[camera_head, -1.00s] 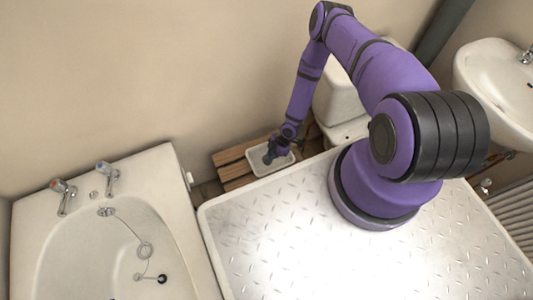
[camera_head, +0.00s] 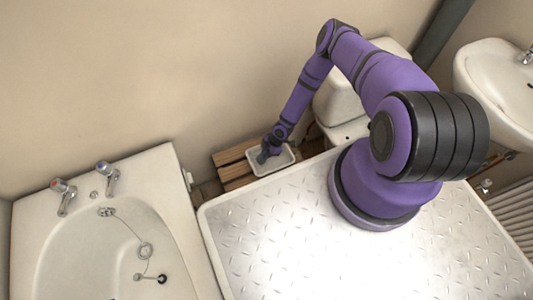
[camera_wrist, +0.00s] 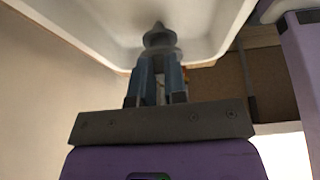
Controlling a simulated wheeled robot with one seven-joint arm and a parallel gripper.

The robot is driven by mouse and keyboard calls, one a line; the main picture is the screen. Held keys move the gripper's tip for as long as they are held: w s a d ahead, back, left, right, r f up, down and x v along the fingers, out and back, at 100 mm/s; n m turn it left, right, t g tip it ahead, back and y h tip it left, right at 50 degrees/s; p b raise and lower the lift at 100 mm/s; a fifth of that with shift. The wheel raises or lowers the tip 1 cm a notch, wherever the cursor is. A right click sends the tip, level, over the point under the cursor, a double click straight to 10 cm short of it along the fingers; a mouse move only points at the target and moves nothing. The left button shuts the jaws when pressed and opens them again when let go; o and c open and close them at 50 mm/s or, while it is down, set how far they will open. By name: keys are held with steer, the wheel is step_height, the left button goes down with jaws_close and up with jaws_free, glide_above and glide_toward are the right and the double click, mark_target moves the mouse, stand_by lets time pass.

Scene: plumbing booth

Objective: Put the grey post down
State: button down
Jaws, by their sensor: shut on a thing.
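The grey post (camera_wrist: 158,37) shows in the wrist view as a small grey piece with a pointed tip and a wider collar. My gripper (camera_wrist: 159,58) is shut on it, with a blue-grey finger on each side. In the head view my gripper (camera_head: 262,156) reaches down into a white tray (camera_head: 281,163), and the post is too small to make out there. The tray's pale inside (camera_wrist: 105,22) fills the top of the wrist view, past the post. I cannot tell whether the post touches the tray.
The tray stands on a slatted wooden surface (camera_head: 229,156) against the wall. A bathtub (camera_head: 95,240) is at the left, a toilet (camera_head: 340,100) just right of the tray, a washbasin (camera_head: 495,75) at the far right. A metal tread-plate surface (camera_head: 270,235) lies in front.

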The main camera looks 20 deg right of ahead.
steer(key=shift+f, duration=0.1)
steer(key=c, duration=1.2)
jaws_free()
steer(key=shift+o, duration=0.2)
steer(key=v, duration=1.2)
